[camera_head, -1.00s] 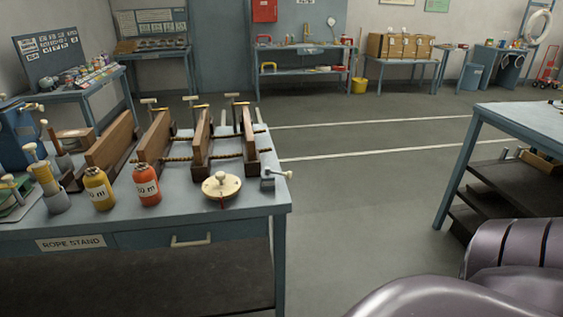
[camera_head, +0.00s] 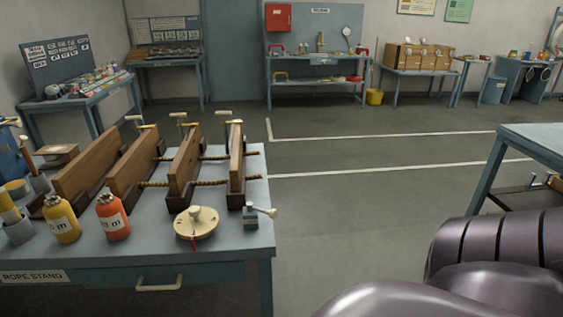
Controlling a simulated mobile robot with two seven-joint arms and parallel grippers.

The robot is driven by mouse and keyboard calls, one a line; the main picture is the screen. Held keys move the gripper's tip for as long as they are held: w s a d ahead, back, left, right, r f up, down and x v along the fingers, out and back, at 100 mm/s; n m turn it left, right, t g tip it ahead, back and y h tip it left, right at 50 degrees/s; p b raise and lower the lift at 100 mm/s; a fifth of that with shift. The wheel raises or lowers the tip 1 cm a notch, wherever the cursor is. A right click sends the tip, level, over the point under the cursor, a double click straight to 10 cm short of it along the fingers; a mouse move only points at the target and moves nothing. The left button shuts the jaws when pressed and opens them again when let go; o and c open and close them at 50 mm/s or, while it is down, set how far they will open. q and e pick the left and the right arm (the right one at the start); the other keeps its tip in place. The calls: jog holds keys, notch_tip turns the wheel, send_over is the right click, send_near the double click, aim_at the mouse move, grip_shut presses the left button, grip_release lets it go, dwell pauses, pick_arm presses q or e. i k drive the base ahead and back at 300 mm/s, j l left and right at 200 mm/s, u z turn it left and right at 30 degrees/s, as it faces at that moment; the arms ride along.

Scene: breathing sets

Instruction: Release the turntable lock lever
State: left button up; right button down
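A cream round turntable-like disc (camera_head: 184,227) with a pale knob on top lies near the front right of the rope stand table (camera_head: 225,248). A small red tab (camera_head: 194,243) shows at its front edge. To its right, at the table's right edge, stands a small grey block (camera_head: 250,216) with a pale-knobbed lever (camera_head: 266,211) pointing right. I cannot tell which of these is the turntable lock lever. Neither gripper is in view. A purple-grey arm link of mine fills the lower right corner.
An orange bottle (camera_head: 113,218) and a yellow bottle (camera_head: 61,220) stand left of the disc. Behind them are upright wooden boards (camera_head: 135,165) with rope. Another table (camera_head: 538,137) stands at right. Open floor (camera_head: 340,220) lies between the tables.

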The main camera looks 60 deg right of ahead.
aim_at(273, 213)
jog(key=l+u, duration=0.1)
jog(key=l, duration=1.95)
jog(key=k, duration=0.05)
